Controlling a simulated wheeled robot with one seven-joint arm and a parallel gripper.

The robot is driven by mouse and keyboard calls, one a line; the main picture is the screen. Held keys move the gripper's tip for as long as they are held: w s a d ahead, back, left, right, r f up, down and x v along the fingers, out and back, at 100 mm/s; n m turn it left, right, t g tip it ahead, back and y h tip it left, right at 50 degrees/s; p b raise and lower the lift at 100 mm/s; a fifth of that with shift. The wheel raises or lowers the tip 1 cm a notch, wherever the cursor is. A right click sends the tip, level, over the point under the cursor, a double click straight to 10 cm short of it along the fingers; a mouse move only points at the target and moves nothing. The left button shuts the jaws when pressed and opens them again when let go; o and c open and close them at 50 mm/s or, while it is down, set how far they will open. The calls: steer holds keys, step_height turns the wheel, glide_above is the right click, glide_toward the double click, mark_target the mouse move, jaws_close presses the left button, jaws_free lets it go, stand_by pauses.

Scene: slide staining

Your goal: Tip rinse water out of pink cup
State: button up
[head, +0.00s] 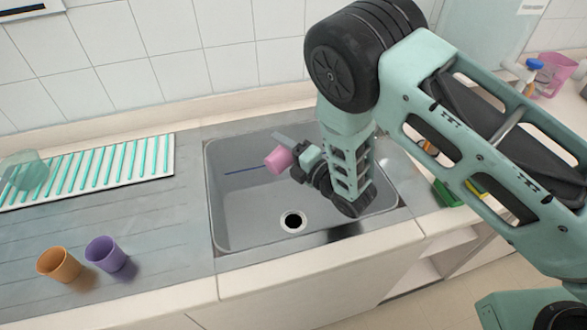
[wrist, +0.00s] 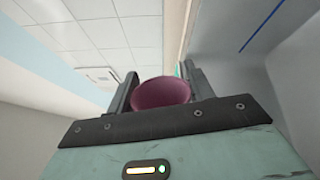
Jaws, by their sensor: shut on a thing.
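The pink cup (head: 279,160) is in my gripper (head: 300,158), over the grey sink basin (head: 240,200) in the head view. The cup looks tilted onto its side there, its far end pointing left. In the wrist view the pink cup (wrist: 161,93) sits between the two dark fingers of my gripper (wrist: 160,90), which are shut on it. I cannot see any water in or falling from the cup. The drain hole (head: 293,221) is below and slightly right of the cup in the head view.
An orange cup (head: 59,264) and a purple cup (head: 106,254) stand on the steel drainboard at the left. A ribbed white and teal rack (head: 95,172) lies behind them, with a clear container (head: 24,171) at its left. A green item (head: 446,194) lies right of the sink.

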steer(key=shift+w+d+f+m+b, duration=0.15)
steer(key=shift+m+b, duration=0.35)
steer(key=shift+m, duration=0.55)
steer(key=shift+w+d+r+m+b, duration=0.1)
steer(key=shift+w+d+m+b, duration=0.15)
steer(key=shift+m+b, duration=0.6)
steer(key=shift+w+d+f+m+b, duration=0.15)
steer(key=shift+w+m+b, duration=0.1)
steer(key=shift+m, duration=1.05)
stand_by(1.0)
steer(key=shift+w+d+f+m+b, duration=0.15)
steer(key=shift+m+b, duration=0.45)
steer(key=shift+m, duration=0.35)
steer(key=shift+w+d+f+m+b, duration=0.15)
steer(key=shift+m+b, duration=0.45)
steer(key=shift+m, duration=0.4)
steer(key=shift+w+d+f+m+b, duration=0.15)
steer(key=shift+m+b, duration=0.45)
steer(key=shift+m, duration=0.35)
stand_by(0.9)
